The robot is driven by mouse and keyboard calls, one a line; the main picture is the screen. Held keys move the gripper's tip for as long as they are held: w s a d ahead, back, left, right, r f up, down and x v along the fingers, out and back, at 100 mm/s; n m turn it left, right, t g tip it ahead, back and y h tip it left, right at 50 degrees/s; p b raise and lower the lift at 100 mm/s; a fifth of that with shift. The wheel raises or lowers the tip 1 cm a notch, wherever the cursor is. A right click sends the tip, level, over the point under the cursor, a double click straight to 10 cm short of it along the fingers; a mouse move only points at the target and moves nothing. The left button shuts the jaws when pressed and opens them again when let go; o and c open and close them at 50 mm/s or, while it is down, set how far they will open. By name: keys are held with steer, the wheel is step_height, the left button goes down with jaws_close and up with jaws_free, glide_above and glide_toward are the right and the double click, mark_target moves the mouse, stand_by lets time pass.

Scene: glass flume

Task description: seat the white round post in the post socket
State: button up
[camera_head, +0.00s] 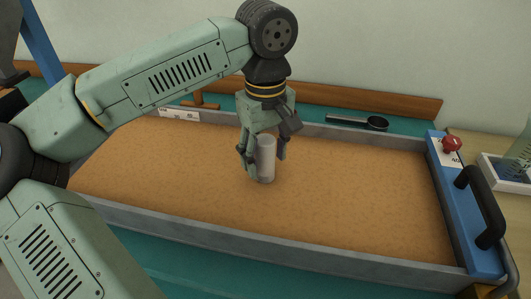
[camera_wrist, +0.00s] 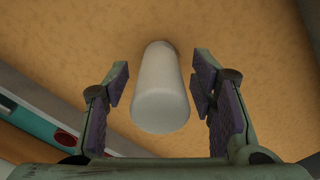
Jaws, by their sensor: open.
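The white round post (camera_head: 265,158) stands about upright on the tan bed of the flume, near its middle. My gripper (camera_head: 264,164) points down over it, with its fingers open on either side of the post. In the wrist view the post (camera_wrist: 161,95) lies between the two open fingers, with a visible gap on each side. A narrow grey edge shows at the post's foot. I cannot tell whether that edge is the post socket or whether the post sits in it.
Low grey walls (camera_head: 330,255) edge the tan bed (camera_head: 360,190). A blue end plate (camera_head: 462,205) with a red knob (camera_head: 452,144) and a black handle (camera_head: 482,205) stands at the right. A black tool (camera_head: 376,123) lies behind the far wall. The bed around the post is clear.

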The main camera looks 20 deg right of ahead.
step_height(320, 180, up, 12)
steer(key=shift+r+b, duration=0.15)
steer(key=shift+b, duration=0.4)
